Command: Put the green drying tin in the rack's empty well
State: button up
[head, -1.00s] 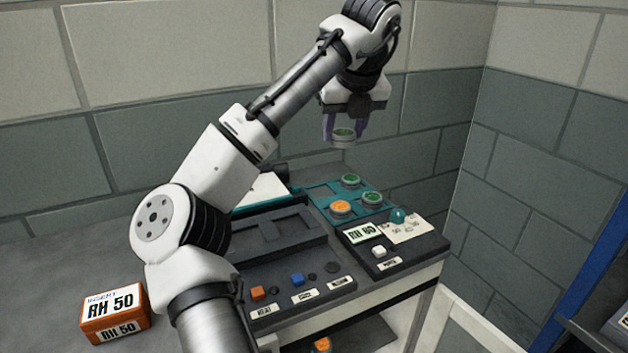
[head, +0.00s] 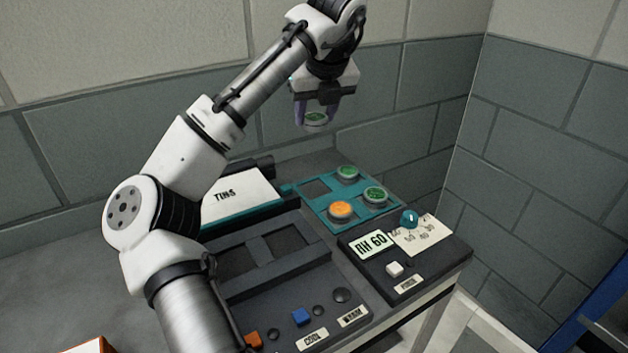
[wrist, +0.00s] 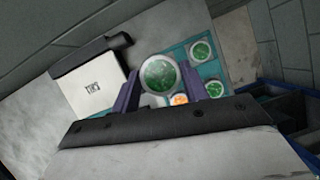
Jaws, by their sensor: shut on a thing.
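The green drying tin (head: 316,119) is held between the two purple fingers of my gripper (head: 317,113), in the air above and behind the rack in the head view. It also shows in the wrist view (wrist: 159,74), level between the fingertips. The teal rack (head: 345,188) lies on the bench below. Its far-left well (head: 314,189) is empty. The other wells hold a green tin (head: 347,172) at the far right, another green tin (head: 375,194) at the near right and an orange tin (head: 340,209) at the near left.
A box lid marked TINS (head: 232,193) stands left of the rack. A dark console (head: 265,285) with buttons is in front, and an RH 60 panel (head: 415,260) with a teal knob is at the right. A wall rises behind the bench.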

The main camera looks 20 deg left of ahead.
aim_at(313, 188)
notch_tip(313, 188, down, 16)
jog(key=shift+r, duration=0.25)
jog(key=o, duration=1.1)
jog(key=shift+c, duration=0.2)
jog(key=v, duration=1.2)
